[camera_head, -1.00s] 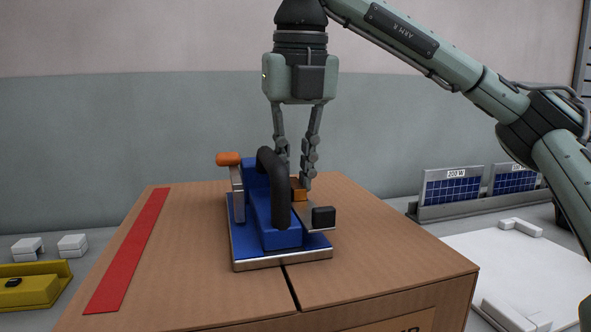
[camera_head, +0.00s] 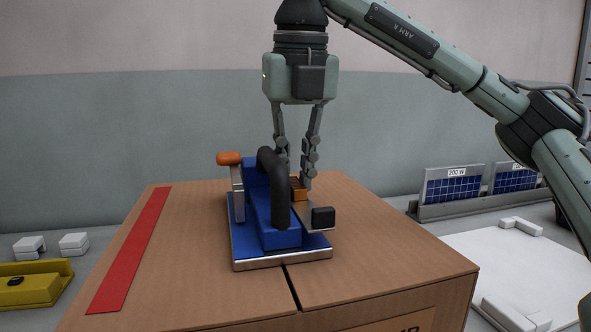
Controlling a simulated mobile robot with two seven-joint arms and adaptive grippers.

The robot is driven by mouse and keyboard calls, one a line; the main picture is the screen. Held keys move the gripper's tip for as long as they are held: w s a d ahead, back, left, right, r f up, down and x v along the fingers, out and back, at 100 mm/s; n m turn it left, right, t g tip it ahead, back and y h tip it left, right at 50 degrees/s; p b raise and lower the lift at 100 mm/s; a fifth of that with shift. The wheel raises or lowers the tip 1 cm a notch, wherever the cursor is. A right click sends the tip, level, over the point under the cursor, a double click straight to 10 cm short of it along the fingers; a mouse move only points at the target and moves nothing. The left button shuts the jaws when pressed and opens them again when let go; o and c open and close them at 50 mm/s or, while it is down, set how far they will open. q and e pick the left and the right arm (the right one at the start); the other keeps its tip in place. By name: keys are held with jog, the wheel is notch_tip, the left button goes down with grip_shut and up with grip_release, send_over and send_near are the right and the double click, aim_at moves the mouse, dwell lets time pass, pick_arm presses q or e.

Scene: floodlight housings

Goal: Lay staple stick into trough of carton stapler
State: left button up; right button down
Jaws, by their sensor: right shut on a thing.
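The blue carton stapler (camera_head: 280,240) stands on top of a cardboard carton. It has a black curved handle, an orange-tipped lever on its left and a metal piece with a black block on its right. My right gripper (camera_head: 295,183) points straight down behind the handle, its fingers close together. It is shut on a small copper-brown piece, the staple stick (camera_head: 299,190), at the stapler's right side. The handle and stapler body hide part of the fingers and stick. I cannot tell whether the stick touches the trough. My left gripper is not in view.
The carton (camera_head: 375,265) has a red strip (camera_head: 132,250) on its left and a dark seam in front. A yellow case (camera_head: 35,285) and white blocks (camera_head: 28,246) lie at left. A rack of solar panels (camera_head: 452,190) and a white board (camera_head: 510,262) are at right.

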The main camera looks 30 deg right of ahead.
dwell(0.4)
jog(key=c, duration=1.4)
grip_release()
notch_tip(320, 180, up, 5)
jog(key=p, duration=0.5)
jog(key=shift+r, duration=1)
